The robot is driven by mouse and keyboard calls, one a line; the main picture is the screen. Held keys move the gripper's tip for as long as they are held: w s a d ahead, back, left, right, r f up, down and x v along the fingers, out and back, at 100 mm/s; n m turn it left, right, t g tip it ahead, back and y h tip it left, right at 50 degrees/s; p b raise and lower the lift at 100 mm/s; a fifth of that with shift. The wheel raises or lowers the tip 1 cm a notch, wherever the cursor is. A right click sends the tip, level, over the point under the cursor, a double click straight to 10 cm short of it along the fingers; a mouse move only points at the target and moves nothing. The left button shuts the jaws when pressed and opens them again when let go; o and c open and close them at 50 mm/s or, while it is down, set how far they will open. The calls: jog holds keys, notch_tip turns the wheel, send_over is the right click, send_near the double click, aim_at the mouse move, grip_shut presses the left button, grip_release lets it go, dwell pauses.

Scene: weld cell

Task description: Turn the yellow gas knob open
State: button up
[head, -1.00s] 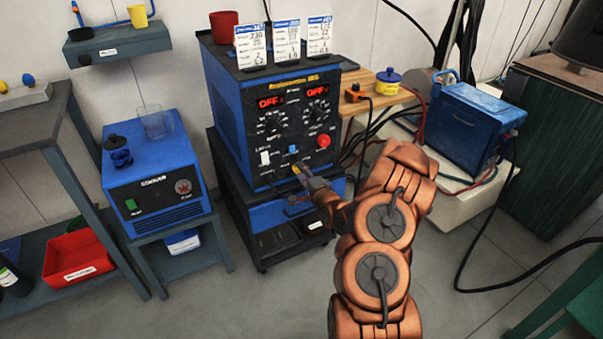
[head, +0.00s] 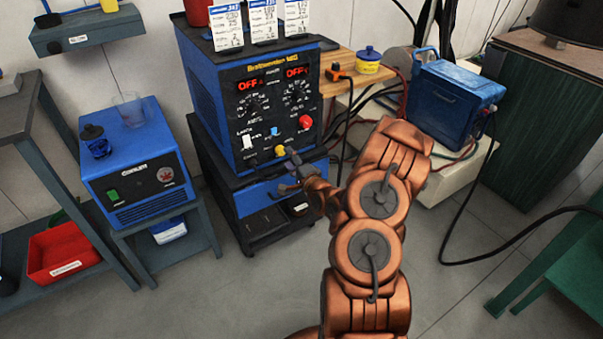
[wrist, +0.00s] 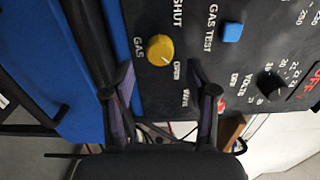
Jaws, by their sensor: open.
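The yellow gas knob (wrist: 160,50) is on the dark front panel of the blue welding machine (head: 215,110). In the wrist view the GAS label is left of it, SHUT is above and OPEN is below right. A small pale mark shows on the knob's lower right, on the side towards OPEN. My gripper (wrist: 162,76) is open, its fingers spread below left and below right of the knob, apparently not touching it. In the head view the knob (head: 280,151) shows just left of my gripper (head: 293,160).
A blue gas test button (wrist: 232,32) and a red button (head: 306,121) are near the knob on the panel. Cards (head: 263,22) stand on top of the machine. A blue cooler unit (head: 135,165) stands left. Cables hang at right; some floor in front is clear.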

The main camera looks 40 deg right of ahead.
jog(key=s, duration=0.8)
jog(key=shift+s+a, duration=0.3)
jog(key=shift+a, duration=0.1)
jog(key=shift+w+a, duration=0.1)
